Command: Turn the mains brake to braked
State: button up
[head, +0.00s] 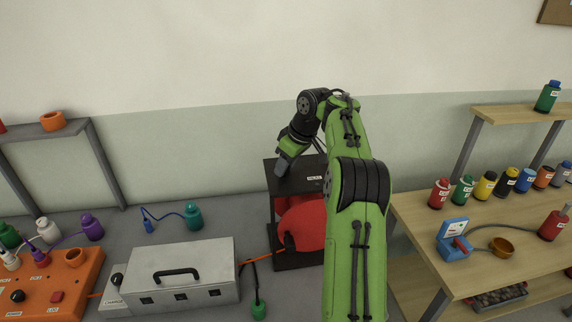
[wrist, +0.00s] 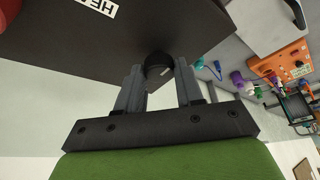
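My gripper (head: 283,165) is at the left end of the top of a black stand (head: 315,178). In the wrist view, the two grey fingers of my gripper (wrist: 160,85) lie on either side of a short dark round knob (wrist: 157,62) at the edge of the black panel. The knob fills the space between them and carries a small pale mark. A white label (wrist: 97,14) on the panel is cut off and shows only "HEA". I cannot read any label naming the mains brake, nor tell the knob's setting.
A red rounded body (head: 303,228) sits inside the stand. A grey metal box (head: 180,275) and an orange panel (head: 60,275) with knobs stand at the left. A wooden bench (head: 440,215) with several bottles is at the right.

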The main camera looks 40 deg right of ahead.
jog(key=c, duration=0.5)
jog(key=shift+c, duration=0.2)
jog(key=m, duration=0.2)
jog(key=m+h+b, duration=0.1)
jog(key=shift+a+m, duration=0.2)
jog(key=shift+m, duration=0.2)
jog(key=m+h, duration=0.1)
jog(key=m, duration=0.2)
jog(key=shift+a+m+h, duration=0.1)
jog(key=shift+m+h, duration=0.3)
jog(key=m+h+p, duration=0.1)
jog(key=m, duration=0.1)
jog(key=m+g+p, duration=0.1)
jog(key=m+p, duration=0.1)
jog(key=m, duration=0.1)
jog(key=shift+w+a+r+h, duration=0.1)
jog(key=shift+r+h, duration=0.1)
jog(key=shift+h, duration=0.2)
jog(key=m+g+p, duration=0.1)
jog(key=m+p, duration=0.1)
jog(key=m+h+p, duration=0.1)
jog(key=m+p, duration=0.1)
jog(key=m, duration=0.1)
jog(key=shift+w+f+g+p, duration=0.1)
jog(key=shift+g+p, duration=0.25)
jog(key=shift+g, duration=0.05)
jog(key=shift+f+m, duration=0.1)
jog(key=shift+m, duration=0.2)
